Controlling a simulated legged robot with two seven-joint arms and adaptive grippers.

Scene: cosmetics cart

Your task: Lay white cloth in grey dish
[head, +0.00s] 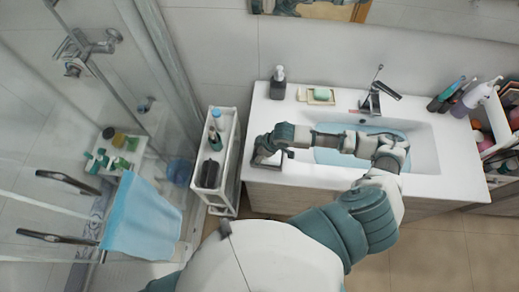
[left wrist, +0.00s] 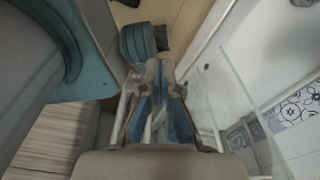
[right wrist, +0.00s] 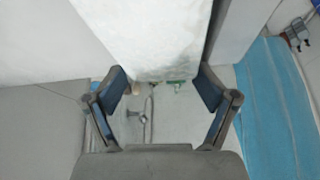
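My right gripper (head: 268,156) is over the left end of the white counter, its arm reaching across the sink. My left gripper (left wrist: 165,85) shows in the left wrist view, low near the floor. Its fingers are close together, with a pale streak between the pads; I cannot tell whether that is something held or background.
A tray with green soap (head: 320,95) and a dark dispenser (head: 278,83) stand behind the basin (head: 425,150). A white cart (head: 228,185) stands left of the counter. A blue towel (head: 142,217) hangs by the shower. Several bottles stand at the right.

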